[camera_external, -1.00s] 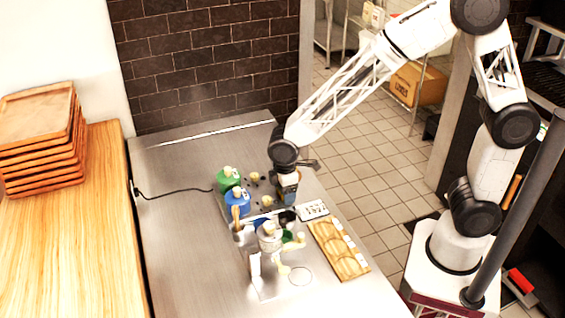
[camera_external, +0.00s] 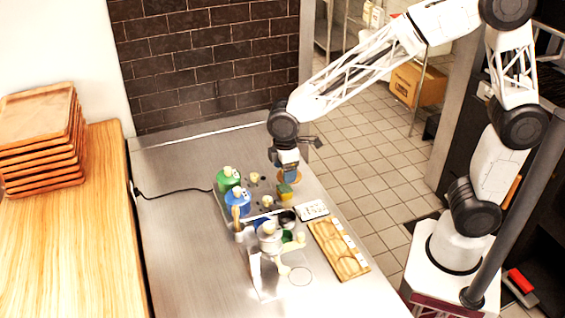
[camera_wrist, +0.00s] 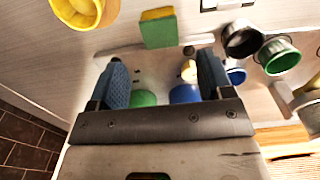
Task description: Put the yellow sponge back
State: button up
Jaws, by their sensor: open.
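The yellow and green sponge (camera_external: 285,192) stands on edge among the items on the steel counter, by the right side of the grey tray that holds the bottles. It also shows in the wrist view (camera_wrist: 158,28), beyond my fingertips. I cannot tell exactly what it rests on. My gripper (camera_external: 287,171) is just above and behind the sponge, apart from it. In the wrist view its two blue fingers (camera_wrist: 165,78) are spread, with nothing held between them.
A green bottle (camera_external: 228,180) and a blue bottle (camera_external: 238,202) stand left of the sponge. A yellow-orange bowl (camera_wrist: 82,10), dark cup (camera_wrist: 242,40) and green cup (camera_wrist: 280,55) are nearby. A wooden board (camera_external: 340,250) lies at the front right. The counter's left side is mostly clear.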

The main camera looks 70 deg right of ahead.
aim_at(287, 186)
jog(key=shift+r, duration=1.85)
jog(key=s+d+r+m+t, duration=0.1)
jog(key=s+d+r+m, duration=0.2)
jog(key=s, duration=0.6)
jog(key=s+d+r+m, duration=0.2)
jog(key=s+d+m, duration=0.1)
jog(key=s+d, duration=0.5)
jog(key=s+d+r+m+t, duration=0.1)
jog(key=s+d+r+m, duration=0.2)
jog(key=s, duration=0.9)
jog(key=shift+d+r+t, duration=0.3)
jog(key=shift+d+r, duration=0.05)
jog(key=shift+d, duration=1.15)
jog(key=shift+s, duration=0.1)
